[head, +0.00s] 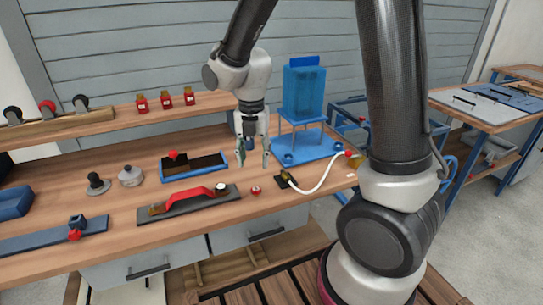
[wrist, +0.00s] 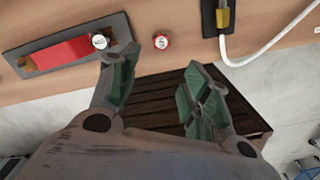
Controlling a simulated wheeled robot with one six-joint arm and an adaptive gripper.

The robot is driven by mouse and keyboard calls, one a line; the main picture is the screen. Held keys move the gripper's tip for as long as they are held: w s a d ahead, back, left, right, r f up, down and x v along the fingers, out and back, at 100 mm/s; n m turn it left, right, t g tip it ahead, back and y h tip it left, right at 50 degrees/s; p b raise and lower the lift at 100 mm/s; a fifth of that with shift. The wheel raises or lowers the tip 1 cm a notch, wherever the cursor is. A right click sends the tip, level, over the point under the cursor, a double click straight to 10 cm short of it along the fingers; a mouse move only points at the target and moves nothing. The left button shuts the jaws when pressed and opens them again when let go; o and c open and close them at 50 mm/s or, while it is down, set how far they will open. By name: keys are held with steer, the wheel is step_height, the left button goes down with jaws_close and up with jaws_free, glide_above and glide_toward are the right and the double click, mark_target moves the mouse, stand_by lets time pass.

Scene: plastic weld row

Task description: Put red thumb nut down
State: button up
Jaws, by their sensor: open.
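The red thumb nut (head: 256,190) stands on the wooden bench close to its front edge, just right of a dark plate with a red handle. In the wrist view the nut (wrist: 161,41) shows its pale top and lies beyond the fingertips, apart from them. My gripper (head: 253,158) is open and empty above the bench, up and slightly left of the nut in the head view. In the wrist view both green-padded fingers of my gripper (wrist: 160,72) are spread with nothing between them.
The red-handled plate (head: 158,211) lies left of the nut. A dark block with a white hose (head: 320,187) lies to the right. Behind are a blue-framed tray (head: 163,177) and a blue tank (head: 304,92) on a stand. The bench's front edge is close.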

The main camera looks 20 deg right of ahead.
steer(key=s+d+r+m+t, duration=0.2)
steer(key=s+d+r+m, duration=0.5)
steer(key=d+r+m, duration=0.6)
steer(key=s+d+r+m+t, duration=0.2)
steer(key=s+r+m, duration=0.2)
steer(key=s+m, duration=0.7)
steer(key=m, duration=0.6)
steer(key=shift+d, duration=0.2)
